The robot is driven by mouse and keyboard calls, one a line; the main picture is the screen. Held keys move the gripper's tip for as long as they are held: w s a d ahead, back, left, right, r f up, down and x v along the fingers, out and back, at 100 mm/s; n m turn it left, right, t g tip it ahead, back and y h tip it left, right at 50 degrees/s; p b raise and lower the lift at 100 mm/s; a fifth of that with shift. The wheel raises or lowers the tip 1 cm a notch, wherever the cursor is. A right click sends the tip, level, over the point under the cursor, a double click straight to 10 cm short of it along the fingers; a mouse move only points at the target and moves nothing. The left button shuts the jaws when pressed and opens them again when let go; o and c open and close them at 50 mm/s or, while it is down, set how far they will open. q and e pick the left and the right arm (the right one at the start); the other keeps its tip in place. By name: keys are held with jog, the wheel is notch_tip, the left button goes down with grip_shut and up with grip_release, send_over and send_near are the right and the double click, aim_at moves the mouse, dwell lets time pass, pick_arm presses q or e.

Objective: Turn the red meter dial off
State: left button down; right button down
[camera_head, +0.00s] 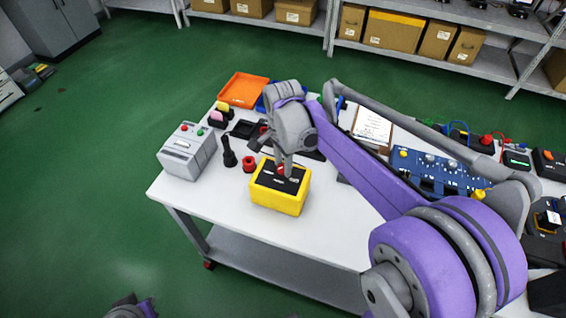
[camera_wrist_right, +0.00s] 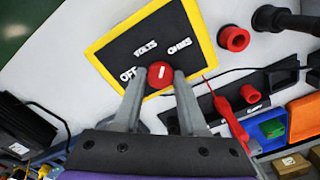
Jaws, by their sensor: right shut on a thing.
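The yellow meter (camera_head: 277,200) with a black face stands on the white table near its front edge. Its red dial (camera_head: 281,170) is mostly covered by my right gripper (camera_head: 284,166) in the head view. In the right wrist view the black face (camera_wrist_right: 150,45) shows the labels OFF, VOLTS and OHMS, with the red dial (camera_wrist_right: 160,75) below them. The white mark on the dial is tilted, roughly between OFF and OHMS. My right gripper (camera_wrist_right: 160,78) is shut on the dial, one finger on each side. My left gripper is not clearly in view.
A grey box with red and green buttons (camera_head: 188,150) stands left of the meter. Orange tray (camera_head: 243,89) and clipboard (camera_head: 372,128) are behind. The table's front left is clear (camera_head: 205,200).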

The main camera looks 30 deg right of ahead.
jog(key=n, duration=0.4)
jog(key=shift+n, duration=0.3)
jog(key=n, duration=0.5)
jog(key=shift+n, duration=0.3)
jog(key=n, duration=1)
jog(key=shift+n, duration=0.3)
jog(key=shift+c, duration=2.2)
grip_release()
jog(key=shift+r, duration=0.1)
